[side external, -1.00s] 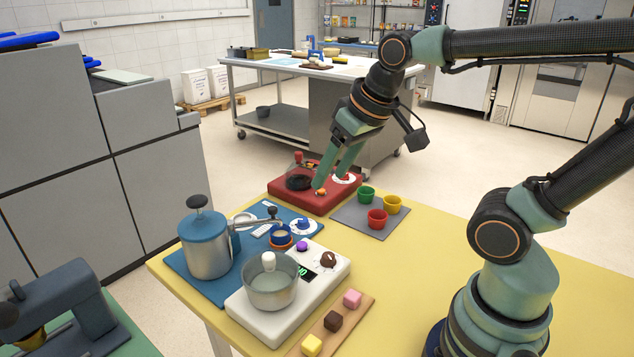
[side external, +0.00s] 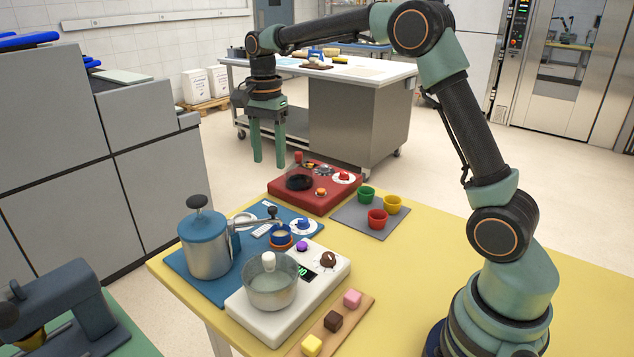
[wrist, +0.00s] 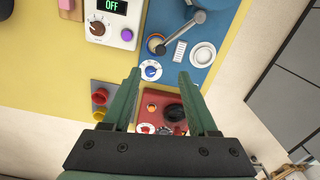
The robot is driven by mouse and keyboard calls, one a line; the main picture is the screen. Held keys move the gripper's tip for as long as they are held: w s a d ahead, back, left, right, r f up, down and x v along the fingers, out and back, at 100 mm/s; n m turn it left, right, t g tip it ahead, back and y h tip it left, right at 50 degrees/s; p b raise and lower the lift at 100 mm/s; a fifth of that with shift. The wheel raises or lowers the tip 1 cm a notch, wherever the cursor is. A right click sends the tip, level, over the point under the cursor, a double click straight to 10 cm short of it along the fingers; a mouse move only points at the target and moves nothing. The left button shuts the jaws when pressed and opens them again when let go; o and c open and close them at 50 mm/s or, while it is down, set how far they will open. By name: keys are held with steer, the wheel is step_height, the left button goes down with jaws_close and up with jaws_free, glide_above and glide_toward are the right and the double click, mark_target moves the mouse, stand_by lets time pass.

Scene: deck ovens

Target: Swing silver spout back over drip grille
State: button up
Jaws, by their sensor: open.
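The white slatted drip grille (wrist: 180,51) lies on the blue mat (wrist: 212,28), between that cup and a white round dish (wrist: 203,55). My gripper (side external: 268,161) is open and empty, pointing down above and behind the boiler set. It also shows in the wrist view (wrist: 158,75).
The red box (side external: 332,199) with knobs stands behind the blue mat. Green, yellow and red cups sit on a grey mat (side external: 350,221). A white scale (side external: 323,278) with a metal pot (side external: 270,289) stands in front. The yellow table's right side (side external: 420,280) is clear.

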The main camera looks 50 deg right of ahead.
mark_target(272, 207)
step_height(272, 207, down, 12)
steer(key=shift+w+f, duration=0.15)
steer(key=shift+f, duration=0.1)
stand_by(0.4)
jaws_close()
steer(key=shift+r, duration=0.1)
stand_by(1.2)
